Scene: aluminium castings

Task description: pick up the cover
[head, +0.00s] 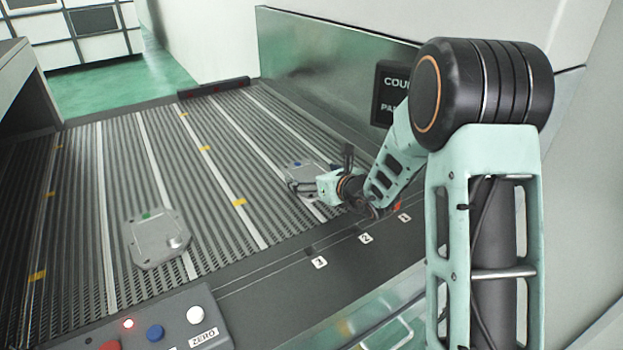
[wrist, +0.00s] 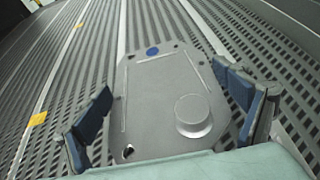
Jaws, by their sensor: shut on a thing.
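One grey cast cover with a blue dot and a round boss shows in the wrist view (wrist: 165,90). In the head view this cover (head: 305,167) is partly hidden behind my gripper (head: 300,184). In the wrist view my gripper (wrist: 162,82) has one blue-grey finger along each side of the cover and is shut on it. I cannot tell whether the cover rests on the belt or hangs just above it. A second grey cover (head: 158,240) with a green dot lies flat on the belt, left of my gripper and nearer the front.
The slatted belt (head: 85,215) has pale strips and yellow marks, with free room around both covers. A button panel (head: 160,325) stands at the front left. Number tags (head: 320,262) line the front edge. A metal side wall (head: 330,60) and a black sign (head: 392,92) stand behind.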

